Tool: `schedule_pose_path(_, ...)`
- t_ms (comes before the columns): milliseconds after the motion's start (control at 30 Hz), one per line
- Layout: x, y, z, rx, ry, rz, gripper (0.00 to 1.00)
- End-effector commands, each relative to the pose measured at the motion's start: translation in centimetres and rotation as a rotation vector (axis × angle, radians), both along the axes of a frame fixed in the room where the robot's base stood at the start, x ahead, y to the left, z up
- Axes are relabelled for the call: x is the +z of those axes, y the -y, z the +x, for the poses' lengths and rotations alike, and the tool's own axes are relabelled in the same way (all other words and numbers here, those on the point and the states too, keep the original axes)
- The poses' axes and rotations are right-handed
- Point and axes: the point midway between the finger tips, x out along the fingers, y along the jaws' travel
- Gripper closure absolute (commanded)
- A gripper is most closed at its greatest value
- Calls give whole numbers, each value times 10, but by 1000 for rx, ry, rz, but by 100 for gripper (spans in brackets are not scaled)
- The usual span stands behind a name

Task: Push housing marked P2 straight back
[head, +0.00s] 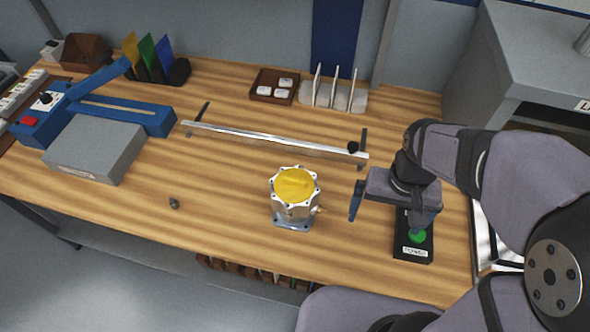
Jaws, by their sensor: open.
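A silver machined housing (295,213) with a yellow top cover stands upright on the wooden bench, near the middle of the head view. A small brass fitting sticks out at its lower right. I cannot read a P2 mark on it. My gripper (388,219) is to the right of the housing, apart from it. Its jaws are open and point down, with nothing seen between them. One finger is on the side toward the housing; the other is over the black box with the green button.
A metal bar (270,139) on clamps lies across the bench behind the housing. A black box with a green button (405,248) sits under my gripper. A small dark knob (174,203) lies left. A blue-grey machine (95,148) stands far left. The bench (225,185) between is clear.

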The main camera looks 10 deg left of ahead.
Motion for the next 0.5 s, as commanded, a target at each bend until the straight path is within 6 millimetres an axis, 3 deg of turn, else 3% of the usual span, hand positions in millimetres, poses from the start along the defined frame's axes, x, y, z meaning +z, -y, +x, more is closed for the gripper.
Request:
schedule_pose_path(200,45,-75,36,6,-3,0,0)
schedule_pose_path(333,65,-118,44,1,-7,-2,0)
schedule_pose_path(433,67,-147,45,-1,-8,-3,0)
schedule_pose_path(500,56,-165,45,3,-5,-3,0)
